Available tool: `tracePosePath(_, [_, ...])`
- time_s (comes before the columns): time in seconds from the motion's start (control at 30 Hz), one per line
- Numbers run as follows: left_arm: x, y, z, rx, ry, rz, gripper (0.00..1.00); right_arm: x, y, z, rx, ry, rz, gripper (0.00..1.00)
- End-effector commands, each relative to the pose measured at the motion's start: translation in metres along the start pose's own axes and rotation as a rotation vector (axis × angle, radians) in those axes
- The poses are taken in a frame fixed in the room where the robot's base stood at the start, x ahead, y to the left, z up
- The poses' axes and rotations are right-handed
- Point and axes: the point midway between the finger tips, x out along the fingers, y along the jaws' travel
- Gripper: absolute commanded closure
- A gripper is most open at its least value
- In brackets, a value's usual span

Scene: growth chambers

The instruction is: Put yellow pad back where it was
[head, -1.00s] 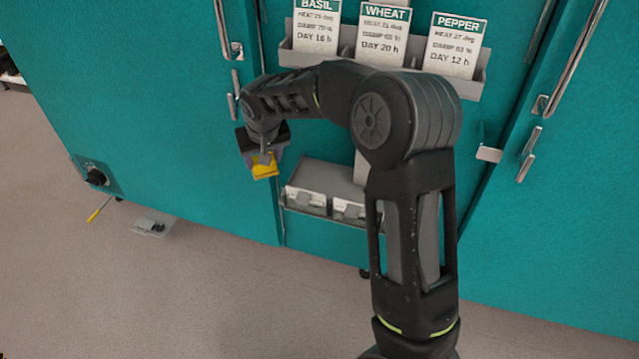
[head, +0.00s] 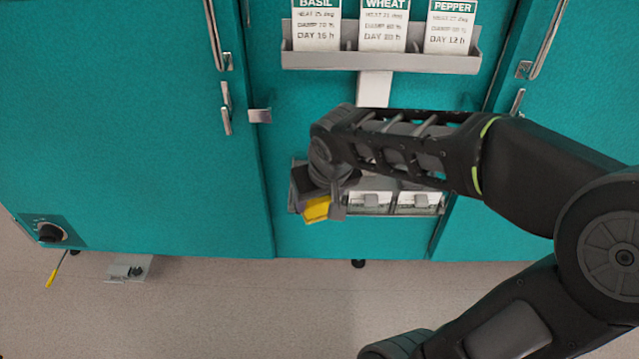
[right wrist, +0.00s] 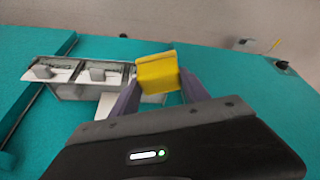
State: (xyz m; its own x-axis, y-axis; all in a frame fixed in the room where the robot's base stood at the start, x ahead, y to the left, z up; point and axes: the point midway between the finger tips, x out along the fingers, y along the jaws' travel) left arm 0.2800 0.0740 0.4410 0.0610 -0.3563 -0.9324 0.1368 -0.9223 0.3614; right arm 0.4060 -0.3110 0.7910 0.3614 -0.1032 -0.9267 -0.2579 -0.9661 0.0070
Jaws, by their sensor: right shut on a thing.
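The yellow pad (head: 317,210) is held between the fingers of my right gripper (head: 322,202), in front of the lower grey rack (head: 298,205) at its left end. In the right wrist view the yellow pad (right wrist: 157,73) shows as a block between the two fingertips of my right gripper (right wrist: 155,82), with part of the rack (right wrist: 73,92) to its left. The gripper and my arm hide the left part of the rack in the head view. My left gripper is not in view.
The lower rack holds white items with grey knobs (head: 371,199). Above it an upper rack (head: 380,62) holds cards marked basil, wheat and pepper. Teal chamber doors with handles (head: 226,107) flank both. A grey device (head: 129,268) and a yellow-handled tool (head: 52,277) lie on the floor.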

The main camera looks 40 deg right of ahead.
Motion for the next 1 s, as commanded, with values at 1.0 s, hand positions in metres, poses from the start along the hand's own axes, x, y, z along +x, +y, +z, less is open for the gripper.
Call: tracePosePath(1.0, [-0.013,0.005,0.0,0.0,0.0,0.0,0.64,0.058,0.063,-0.143,0.003,-0.001,0.0,0.79])
